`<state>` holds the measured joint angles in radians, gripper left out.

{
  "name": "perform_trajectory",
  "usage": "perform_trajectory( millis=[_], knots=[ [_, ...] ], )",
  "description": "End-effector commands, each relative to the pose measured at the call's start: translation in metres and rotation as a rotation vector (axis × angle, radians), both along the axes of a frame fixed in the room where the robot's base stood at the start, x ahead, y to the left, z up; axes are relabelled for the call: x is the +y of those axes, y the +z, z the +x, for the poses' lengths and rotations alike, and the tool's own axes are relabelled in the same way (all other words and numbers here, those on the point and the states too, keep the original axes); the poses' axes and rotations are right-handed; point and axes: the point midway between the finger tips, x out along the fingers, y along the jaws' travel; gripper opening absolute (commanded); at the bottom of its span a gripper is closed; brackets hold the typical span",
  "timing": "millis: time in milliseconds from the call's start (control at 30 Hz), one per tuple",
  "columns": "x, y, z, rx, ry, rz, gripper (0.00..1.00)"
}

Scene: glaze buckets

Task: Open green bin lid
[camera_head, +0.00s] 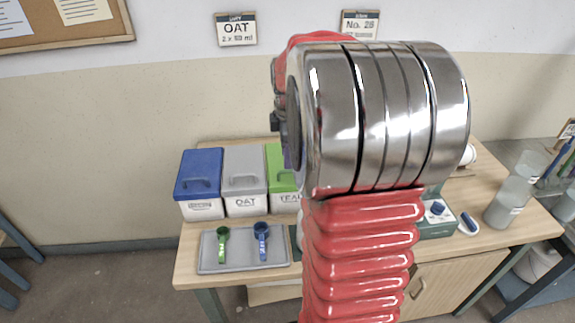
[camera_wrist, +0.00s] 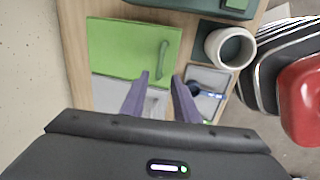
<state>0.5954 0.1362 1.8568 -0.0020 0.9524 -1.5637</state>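The green bin (camera_head: 283,198) stands at the right end of a row of bins, partly hidden behind my arm in the head view. Its green lid (camera_wrist: 120,50) lies flat and shut in the wrist view, with a green bar handle (camera_wrist: 162,60) near its right edge. My gripper (camera_wrist: 160,80) has its two purple fingers apart with nothing between them. The fingertips are near the lower end of the handle in the picture, over the border between the green lid and the grey lid. Whether they touch anything cannot be told. In the head view my arm hides most of the gripper.
A grey bin (camera_head: 245,183) and a blue bin (camera_head: 199,185) stand left of the green one. A grey tray (camera_head: 210,262) with green and blue scoops lies in front. A round white-rimmed cup (camera_wrist: 211,46) is close to the lid's right. A beige wall (camera_head: 110,130) is behind.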

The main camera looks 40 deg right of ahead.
Motion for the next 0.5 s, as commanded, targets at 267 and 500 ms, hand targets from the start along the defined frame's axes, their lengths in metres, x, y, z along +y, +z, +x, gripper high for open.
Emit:
perform_trajectory(
  millis=[267,500],
  knots=[
    [-0.005,-0.039,0.006,0.002,0.0,0.001,0.28],
    [-0.006,-0.051,0.008,0.0,0.0,0.0,0.28]
  ],
)
